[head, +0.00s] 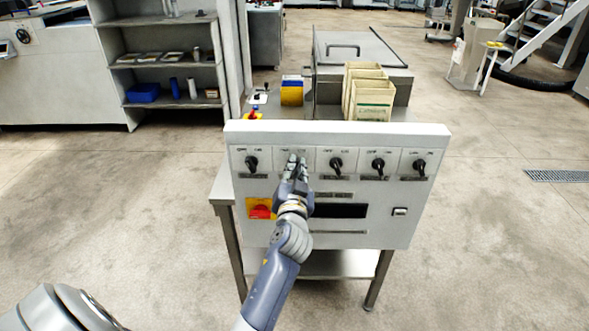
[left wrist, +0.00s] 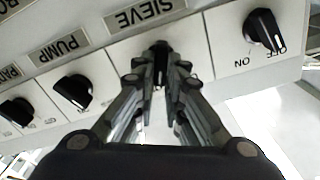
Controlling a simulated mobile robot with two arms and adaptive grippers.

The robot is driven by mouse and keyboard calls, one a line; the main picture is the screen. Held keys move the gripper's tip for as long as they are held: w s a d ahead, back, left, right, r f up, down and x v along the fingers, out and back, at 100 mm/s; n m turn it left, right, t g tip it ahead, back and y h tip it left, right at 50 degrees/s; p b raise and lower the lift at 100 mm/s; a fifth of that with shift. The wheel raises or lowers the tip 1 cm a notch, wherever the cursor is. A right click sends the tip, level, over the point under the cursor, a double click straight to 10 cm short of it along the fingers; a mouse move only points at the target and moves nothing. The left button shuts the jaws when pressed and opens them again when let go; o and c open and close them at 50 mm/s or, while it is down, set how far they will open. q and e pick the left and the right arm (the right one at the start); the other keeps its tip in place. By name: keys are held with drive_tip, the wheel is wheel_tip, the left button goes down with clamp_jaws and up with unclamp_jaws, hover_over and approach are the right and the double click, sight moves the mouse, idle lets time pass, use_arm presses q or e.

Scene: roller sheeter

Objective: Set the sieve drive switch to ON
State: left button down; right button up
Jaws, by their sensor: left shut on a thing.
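The control panel (head: 323,225) is a grey-white box with a row of black rotary knobs along its top. My left gripper (head: 297,165) reaches up to the second knob from the left and covers it in the head view. In the left wrist view, my left gripper (left wrist: 161,75) is shut on the black sieve switch (left wrist: 161,54), beside the SIEVE label (left wrist: 145,15). The knob is mostly hidden between the fingers. I cannot tell which setting it points to. My right gripper is not in view.
Other knobs sit close by: one at the left end (head: 251,163), the pump knob (left wrist: 73,91) on the other side. A red and yellow switch (head: 260,209) is below the row. Cream folders (head: 370,98) stand behind the panel. Open floor lies on both sides.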

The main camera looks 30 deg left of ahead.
use_arm(q)
drive_tip(key=shift+r, duration=0.1)
drive_tip(key=c, duration=1.7)
unclamp_jaws()
drive_tip(key=shift+o, duration=0.2)
drive_tip(key=shift+w+a, duration=0.1)
wheel_tip(320, 180, up, 10)
drive_tip(key=shift+f, duration=0.1)
drive_tip(key=shift+f, duration=0.1)
